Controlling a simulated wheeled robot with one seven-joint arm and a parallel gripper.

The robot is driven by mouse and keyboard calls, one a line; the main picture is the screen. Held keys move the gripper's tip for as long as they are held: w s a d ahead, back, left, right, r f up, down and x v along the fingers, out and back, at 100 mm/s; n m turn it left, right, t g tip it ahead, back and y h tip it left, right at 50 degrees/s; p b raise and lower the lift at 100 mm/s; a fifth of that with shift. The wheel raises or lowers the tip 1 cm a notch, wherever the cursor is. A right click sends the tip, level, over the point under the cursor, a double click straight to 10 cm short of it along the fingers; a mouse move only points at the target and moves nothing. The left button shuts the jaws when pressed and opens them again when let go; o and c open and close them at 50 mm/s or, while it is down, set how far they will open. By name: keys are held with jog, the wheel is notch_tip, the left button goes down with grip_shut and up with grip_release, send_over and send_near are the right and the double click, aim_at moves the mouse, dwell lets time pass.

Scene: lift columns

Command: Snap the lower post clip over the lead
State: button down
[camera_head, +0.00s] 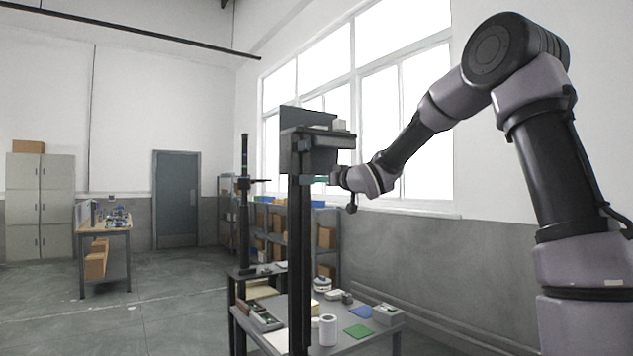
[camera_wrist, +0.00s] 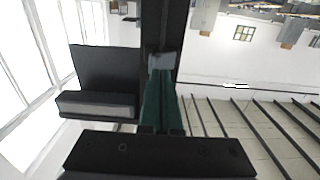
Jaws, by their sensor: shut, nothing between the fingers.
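A dark lift column (camera_head: 299,255) rises from the near bench, with a dark carriage and panel (camera_head: 308,118) at its top. My gripper (camera_head: 319,180) is at the right side of this column, just below the carriage. In the wrist view my gripper (camera_wrist: 162,75) shows dark green fingers, closed together with nothing between them. Their tips are at a small grey piece (camera_wrist: 163,59) on the dark post (camera_wrist: 172,25); I cannot tell whether they touch, or whether this piece is the lower post clip. I cannot make out the lead in either view.
A second column (camera_head: 244,215) stands behind. Shelves (camera_head: 328,222) line the window wall.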

jog(key=shift+w+d, duration=0.1)
jog(key=shift+d, duration=0.05)
jog(key=shift+w, duration=0.1)
jog(key=shift+w+a, duration=0.4)
jog(key=shift+w, duration=0.1)
jog(key=shift+w+a, duration=0.3)
jog(key=shift+w, duration=0.05)
dwell(0.4)
jog(key=v, duration=0.7)
dwell(0.5)
